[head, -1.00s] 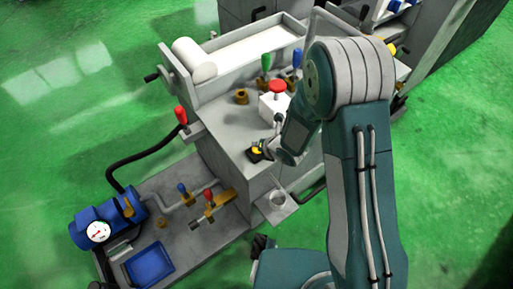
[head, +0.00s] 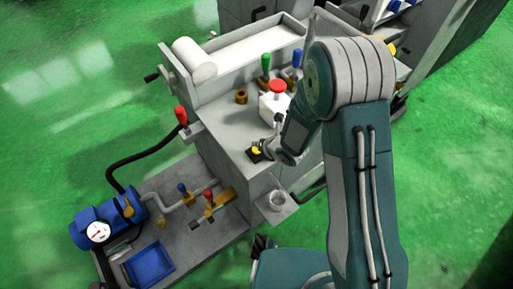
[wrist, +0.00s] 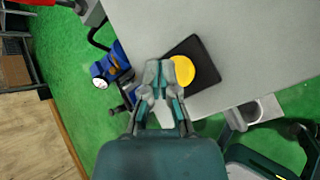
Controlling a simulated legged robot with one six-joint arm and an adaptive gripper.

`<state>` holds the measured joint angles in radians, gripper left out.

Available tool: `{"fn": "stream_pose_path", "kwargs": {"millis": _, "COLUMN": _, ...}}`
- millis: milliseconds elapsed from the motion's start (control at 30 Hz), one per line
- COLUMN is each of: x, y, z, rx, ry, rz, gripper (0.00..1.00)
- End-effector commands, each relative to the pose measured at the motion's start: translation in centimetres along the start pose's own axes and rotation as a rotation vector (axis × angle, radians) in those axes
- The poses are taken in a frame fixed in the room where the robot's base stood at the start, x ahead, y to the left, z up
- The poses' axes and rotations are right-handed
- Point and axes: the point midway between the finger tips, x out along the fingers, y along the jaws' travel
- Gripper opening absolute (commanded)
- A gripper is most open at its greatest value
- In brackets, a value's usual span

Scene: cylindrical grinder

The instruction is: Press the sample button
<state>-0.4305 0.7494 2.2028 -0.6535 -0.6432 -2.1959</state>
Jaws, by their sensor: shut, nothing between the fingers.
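A round yellow button (head: 257,150) sits on a small black base at the front corner of the grey machine top. In the wrist view the yellow button (wrist: 182,70) is beside my fingertips, just to their right, on its black base (wrist: 203,62). My gripper (wrist: 158,68) is shut with nothing in it, its fingertips close to the button's left edge. I cannot tell whether they touch it. In the head view my gripper (head: 268,148) is small and partly merged with the wrist, beside the button.
A white box with a red mushroom knob (head: 277,87) stands behind the button. Green and blue levers (head: 265,62) stand further back. A lower platform at left bears a blue motor with a gauge (head: 98,231), valves and a blue tray (head: 149,264).

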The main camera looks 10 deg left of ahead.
Motion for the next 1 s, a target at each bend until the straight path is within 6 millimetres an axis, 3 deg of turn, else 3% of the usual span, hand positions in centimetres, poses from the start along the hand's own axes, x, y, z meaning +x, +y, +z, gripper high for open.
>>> {"fn": "stream_pose_path", "kwargs": {"millis": 1000, "x": 0.52, "y": -0.47, "z": -0.5, "rx": 0.0, "ry": 0.0, "rz": 0.0, "gripper": 0.0}}
